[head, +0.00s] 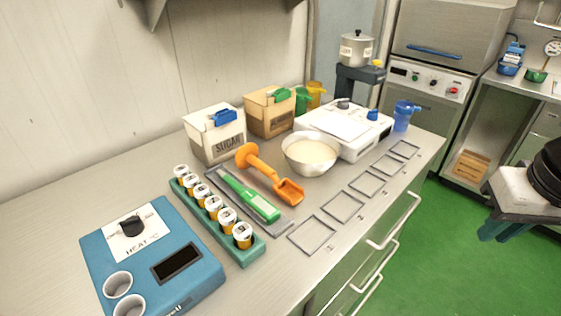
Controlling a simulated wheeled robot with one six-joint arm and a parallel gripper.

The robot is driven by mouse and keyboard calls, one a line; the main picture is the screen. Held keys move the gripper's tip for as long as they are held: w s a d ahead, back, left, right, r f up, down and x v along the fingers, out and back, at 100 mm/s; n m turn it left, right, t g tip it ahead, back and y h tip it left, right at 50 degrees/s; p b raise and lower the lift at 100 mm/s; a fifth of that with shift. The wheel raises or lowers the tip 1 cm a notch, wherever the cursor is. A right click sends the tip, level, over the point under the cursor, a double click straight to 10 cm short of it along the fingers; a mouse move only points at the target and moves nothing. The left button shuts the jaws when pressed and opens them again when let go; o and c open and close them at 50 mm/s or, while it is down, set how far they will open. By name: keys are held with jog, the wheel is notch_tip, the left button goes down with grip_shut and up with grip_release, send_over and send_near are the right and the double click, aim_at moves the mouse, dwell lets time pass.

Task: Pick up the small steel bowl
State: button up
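A round, shiny bowl (311,168) with pale cream contents stands upright on the counter, right of the orange scoop and in front of the white machine. It is the only steel-looking bowl I can make out on the counter. My gripper (502,229) is at the right edge, over the green floor, well apart from the bowl. Its teal fingers point down and appear slightly apart, with nothing visible between them. Part of my gripper and arm is cut off by the frame edge.
An orange scoop (262,168) and green-handled tool (248,197) lie left of the bowl. A white machine (349,128) stands behind it. Flat square frames (343,207) line the counter's front. A jar rack (247,252), blue heater (155,262) and SUGAR box (215,136) are further left.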

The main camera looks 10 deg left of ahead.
jog(key=w+a+f+t+y, duration=0.1)
jog(key=w+a+f+t, duration=0.2)
jog(key=w, duration=0.7)
jog(key=w+a+f+t, duration=0.2)
jog(key=w+a+t, duration=0.1)
jog(key=w, duration=0.7)
jog(key=w+a+f+t+y, duration=0.1)
jog(key=w+a+f, duration=0.1)
jog(key=w+a, duration=0.2)
jog(key=w+a+f+t+y, duration=0.1)
jog(key=w+a+f, duration=0.1)
jog(key=w+a, duration=0.3)
jog(key=w+a+f+n+t+y, duration=0.1)
jog(key=w+a+f+t+y, duration=0.1)
jog(key=w+a, duration=0.2)
jog(key=shift+x, duration=1.45)
jog(key=shift+w+d+r, duration=0.1)
jog(key=shift+r, duration=0.1)
grip_shut()
jog(key=shift+f, duration=0.1)
